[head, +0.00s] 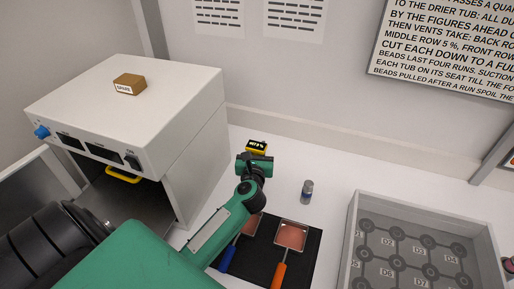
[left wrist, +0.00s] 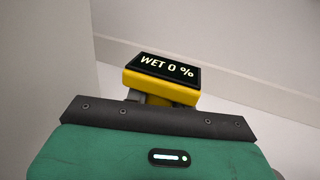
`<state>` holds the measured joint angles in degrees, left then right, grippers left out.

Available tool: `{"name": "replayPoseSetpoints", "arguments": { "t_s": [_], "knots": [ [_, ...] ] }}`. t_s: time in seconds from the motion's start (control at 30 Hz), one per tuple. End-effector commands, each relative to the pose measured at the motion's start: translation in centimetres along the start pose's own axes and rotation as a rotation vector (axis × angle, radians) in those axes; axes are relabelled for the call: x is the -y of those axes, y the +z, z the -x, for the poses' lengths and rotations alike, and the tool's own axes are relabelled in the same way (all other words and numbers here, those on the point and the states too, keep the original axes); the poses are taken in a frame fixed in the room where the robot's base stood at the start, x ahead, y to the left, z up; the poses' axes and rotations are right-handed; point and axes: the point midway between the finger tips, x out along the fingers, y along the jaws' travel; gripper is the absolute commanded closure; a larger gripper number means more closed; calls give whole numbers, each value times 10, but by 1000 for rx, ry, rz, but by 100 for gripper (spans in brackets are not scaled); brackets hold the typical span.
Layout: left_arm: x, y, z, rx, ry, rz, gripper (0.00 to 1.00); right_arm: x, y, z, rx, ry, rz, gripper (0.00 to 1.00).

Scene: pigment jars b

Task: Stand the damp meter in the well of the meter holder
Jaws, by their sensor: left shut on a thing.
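The damp meter (head: 257,146) is yellow with a black display, near the back wall beside the white cabinet. In the left wrist view the meter (left wrist: 163,80) shows its display reading "WET 0 %", facing up. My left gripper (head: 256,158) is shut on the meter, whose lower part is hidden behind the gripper. My right gripper is not in view.
The white cabinet (head: 190,100) stands left, with a small brown box (head: 129,84) on top. A small grey jar (head: 307,188) stands right of my gripper. A black mat (head: 312,250) holds blue- and orange-handled scoops. A grey tray (head: 354,225) with labelled seats lies right.

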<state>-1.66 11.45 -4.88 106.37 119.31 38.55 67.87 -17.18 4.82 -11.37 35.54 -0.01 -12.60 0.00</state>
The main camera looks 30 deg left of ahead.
Motion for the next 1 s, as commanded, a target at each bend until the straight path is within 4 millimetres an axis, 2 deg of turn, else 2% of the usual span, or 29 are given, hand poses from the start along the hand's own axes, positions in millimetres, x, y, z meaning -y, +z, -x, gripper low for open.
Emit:
{"name": "replayPoseSetpoints", "arguments": {
  "t_s": [0.53,1.0],
  "knots": [
    [0,0,0,0,0,1,99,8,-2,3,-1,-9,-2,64],
    [0,1,0,0,0,1,99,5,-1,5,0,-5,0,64]
  ]
}}
